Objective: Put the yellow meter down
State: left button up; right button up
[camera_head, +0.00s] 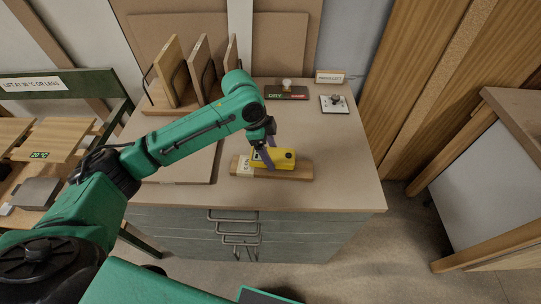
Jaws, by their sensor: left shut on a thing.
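The yellow meter (285,158) is at a wooden board (298,172) near the front of the workbench top (340,190). It looks to lie on or just above the board; I cannot tell if it touches. My left gripper (262,158) points down from above and is shut on the meter's left part, its fingers partly hiding it. A pale label (244,167) shows at the left of the fingers. My right gripper is not in view.
A rack of upright boards (172,75) stands at the back left of the bench. A dark "DRY" block (285,94) and a white plate with a knob (334,103) are at the back right. The bench's right front is clear. Drawer handles (238,228) stick out below.

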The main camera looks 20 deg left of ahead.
pick_arm(q)
notch_tip(320, 180, down, 2)
jog(key=shift+s+f, duration=0.15)
jog(key=shift+f, duration=0.05)
jog(key=o, duration=1.5)
jog(key=shift+f, duration=0.1)
jog(key=b+v, duration=0.1)
jog(key=v, duration=1.1)
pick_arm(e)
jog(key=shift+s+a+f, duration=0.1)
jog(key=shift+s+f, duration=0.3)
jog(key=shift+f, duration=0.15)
